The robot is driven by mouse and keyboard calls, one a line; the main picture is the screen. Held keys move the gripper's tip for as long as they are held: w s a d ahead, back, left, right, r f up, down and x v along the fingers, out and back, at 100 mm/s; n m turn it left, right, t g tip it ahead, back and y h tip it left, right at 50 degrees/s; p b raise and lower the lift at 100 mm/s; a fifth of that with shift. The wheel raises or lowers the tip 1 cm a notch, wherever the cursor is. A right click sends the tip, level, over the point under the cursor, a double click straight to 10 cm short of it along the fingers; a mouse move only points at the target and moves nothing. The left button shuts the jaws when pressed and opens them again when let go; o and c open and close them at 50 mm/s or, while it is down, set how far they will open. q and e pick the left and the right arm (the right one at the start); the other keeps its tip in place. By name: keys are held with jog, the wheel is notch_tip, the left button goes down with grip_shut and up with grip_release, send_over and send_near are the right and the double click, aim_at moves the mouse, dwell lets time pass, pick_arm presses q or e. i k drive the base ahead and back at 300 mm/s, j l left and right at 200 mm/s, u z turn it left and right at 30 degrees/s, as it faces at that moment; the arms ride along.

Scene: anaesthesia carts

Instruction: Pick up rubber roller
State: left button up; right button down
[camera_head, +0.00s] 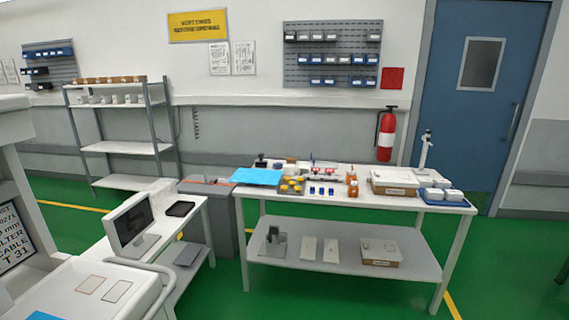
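I cannot pick out a rubber roller for certain; the items on the workbench are small at this distance. The white workbench (345,200) stands in the middle to right. On it are a blue sheet (257,177), several yellow round items (291,186), small blue pieces (321,191), an orange bottle (352,188) and a small dark object (261,162) behind the sheet. Red and white items lie near the bench's back middle. Neither of my grippers is in view.
A cart (85,290) fills the lower left. A side table with a monitor (131,222) stands beside it. The bench also bears a cardboard box (394,181) and a blue tray (445,203). A shelf rack (125,148) stands behind. Green floor (340,297) is clear in front.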

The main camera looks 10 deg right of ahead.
aim_at(258, 162)
jog(key=u, duration=1.15)
jog(key=z, duration=1.25)
jog(key=i+l+u, duration=0.45)
jog(key=i, duration=0.2)
